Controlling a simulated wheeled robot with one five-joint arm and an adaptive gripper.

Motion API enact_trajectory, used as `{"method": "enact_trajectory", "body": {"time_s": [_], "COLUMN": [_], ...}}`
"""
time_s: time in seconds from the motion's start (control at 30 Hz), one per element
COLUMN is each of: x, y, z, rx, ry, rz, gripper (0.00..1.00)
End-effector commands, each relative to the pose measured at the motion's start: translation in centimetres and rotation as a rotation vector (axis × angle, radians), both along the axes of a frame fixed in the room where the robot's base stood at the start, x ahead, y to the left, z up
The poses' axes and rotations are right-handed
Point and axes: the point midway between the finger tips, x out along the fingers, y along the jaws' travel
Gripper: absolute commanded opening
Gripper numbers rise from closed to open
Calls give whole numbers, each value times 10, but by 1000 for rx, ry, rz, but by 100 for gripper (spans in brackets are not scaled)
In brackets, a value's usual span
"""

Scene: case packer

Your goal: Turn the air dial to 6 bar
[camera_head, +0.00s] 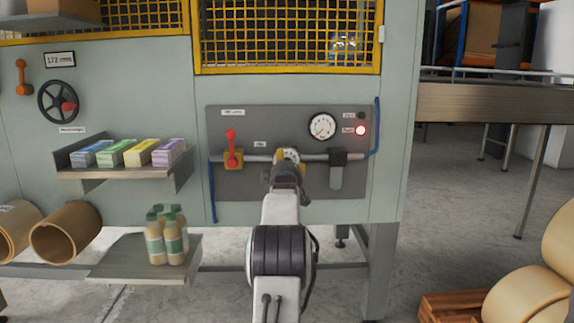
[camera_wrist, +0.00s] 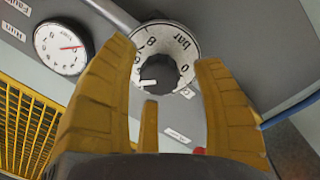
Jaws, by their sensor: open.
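The air dial (camera_wrist: 170,50) is a round white scale marked "bar" with a dark knob (camera_wrist: 158,72) at its centre. Its white mark lies toward the knob's lower left in the wrist view; I cannot tell which number it points to. In the head view the dial (camera_head: 291,154) shows partly behind my gripper (camera_head: 287,168). In the wrist view my gripper (camera_wrist: 165,55) is open, with yellow fingers on either side of the dial and nothing held between them. Contact with the knob is not visible. A pressure gauge (camera_head: 322,126) with a red needle sits above right of the dial.
A red-handled valve (camera_head: 231,150) is left of the dial on the same pipe, and a grey filter bowl (camera_head: 337,170) is right. A red lamp (camera_head: 361,130) is lit. Shelves with cartons (camera_head: 118,172) and bottles (camera_head: 150,268) stick out at left.

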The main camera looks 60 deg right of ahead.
Motion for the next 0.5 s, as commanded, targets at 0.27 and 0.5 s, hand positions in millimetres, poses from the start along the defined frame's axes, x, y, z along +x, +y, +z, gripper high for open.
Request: {"method": "enact_trajectory", "body": {"time_s": [0.27,0.5], "x": [6,7], "y": [-11,-13], "z": [0,0], "rx": [-1,0], "ry": [0,0], "rz": [-1,0], "gripper": [61,61]}}
